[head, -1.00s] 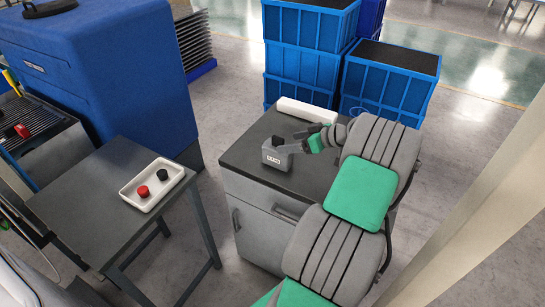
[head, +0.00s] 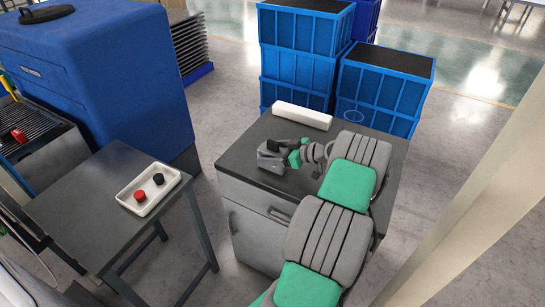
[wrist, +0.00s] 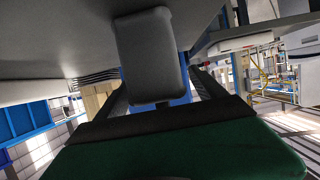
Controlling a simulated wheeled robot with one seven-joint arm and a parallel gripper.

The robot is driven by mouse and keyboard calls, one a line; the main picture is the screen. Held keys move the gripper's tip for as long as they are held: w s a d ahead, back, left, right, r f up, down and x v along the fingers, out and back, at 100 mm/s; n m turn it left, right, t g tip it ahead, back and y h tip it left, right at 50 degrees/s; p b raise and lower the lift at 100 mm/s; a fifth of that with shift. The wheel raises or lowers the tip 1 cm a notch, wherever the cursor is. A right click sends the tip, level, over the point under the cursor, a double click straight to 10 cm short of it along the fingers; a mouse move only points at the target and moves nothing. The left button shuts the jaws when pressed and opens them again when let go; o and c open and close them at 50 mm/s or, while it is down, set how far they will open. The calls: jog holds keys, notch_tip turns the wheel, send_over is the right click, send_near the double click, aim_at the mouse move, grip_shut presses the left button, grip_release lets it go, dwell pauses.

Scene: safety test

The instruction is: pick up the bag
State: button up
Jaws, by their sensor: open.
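A small grey block-like object (head: 270,160) with a dark top stands on the dark cabinet top (head: 240,150). It is the likeliest bag, though its shape does not clearly show one. In the wrist view a dark grey rounded block (wrist: 150,50), apparently the same object, lies ahead between my fingers. My gripper (head: 284,147) is low over the cabinet, open, right beside the object's top. In the wrist view its two dark fingers (wrist: 163,92) are spread apart. I cannot tell whether they touch the object.
A long white box (head: 302,116) lies at the cabinet's back edge. Blue crates (head: 300,70) stand behind it. A table (head: 85,205) at left holds a white tray (head: 134,207) with a red and a black knob. A big blue machine (head: 110,80) stands behind that table.

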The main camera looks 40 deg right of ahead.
jog(key=shift+c, duration=0.6)
grip_shut()
